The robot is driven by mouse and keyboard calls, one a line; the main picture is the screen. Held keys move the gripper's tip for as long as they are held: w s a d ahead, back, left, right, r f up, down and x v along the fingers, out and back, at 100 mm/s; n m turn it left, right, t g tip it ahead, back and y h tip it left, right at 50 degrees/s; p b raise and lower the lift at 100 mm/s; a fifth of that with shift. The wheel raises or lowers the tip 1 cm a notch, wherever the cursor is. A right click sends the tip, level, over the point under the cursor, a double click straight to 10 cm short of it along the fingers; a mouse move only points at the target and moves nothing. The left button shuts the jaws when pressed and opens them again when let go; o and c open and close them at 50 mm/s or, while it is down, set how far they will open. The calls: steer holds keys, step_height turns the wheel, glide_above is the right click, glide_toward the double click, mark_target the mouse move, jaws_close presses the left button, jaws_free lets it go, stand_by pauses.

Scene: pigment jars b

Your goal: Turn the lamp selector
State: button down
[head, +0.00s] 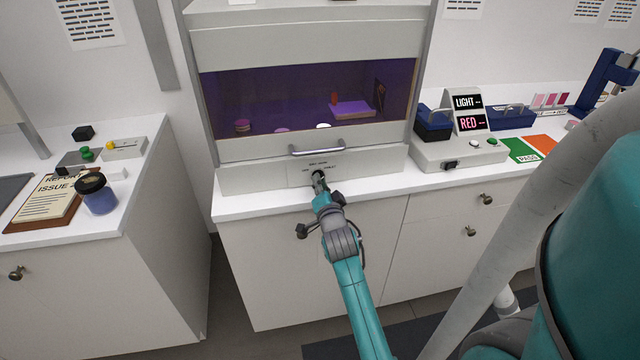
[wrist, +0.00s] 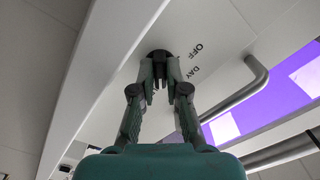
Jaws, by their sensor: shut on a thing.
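The lamp selector is a small dark round knob (wrist: 160,54) on the pale front panel (head: 270,173) below the cabinet's window. In the wrist view the labels OFF and DAY show beside it; another label is hidden behind a finger. My gripper (head: 319,181) reaches the panel from the front. In the wrist view my gripper (wrist: 160,76) has both fingertips closed on the knob's sides. The knob's pointer direction cannot be told. The cabinet interior (head: 300,95) is lit purple.
A horizontal handle (head: 317,148) sits just above the selector; it is close to my gripper in the wrist view. A white box with a LIGHT/RED sign (head: 468,113) stands right.

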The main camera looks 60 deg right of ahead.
steer(key=shift+m, duration=0.9)
steer(key=c, duration=1.2)
jaws_free()
steer(key=v, duration=1.2)
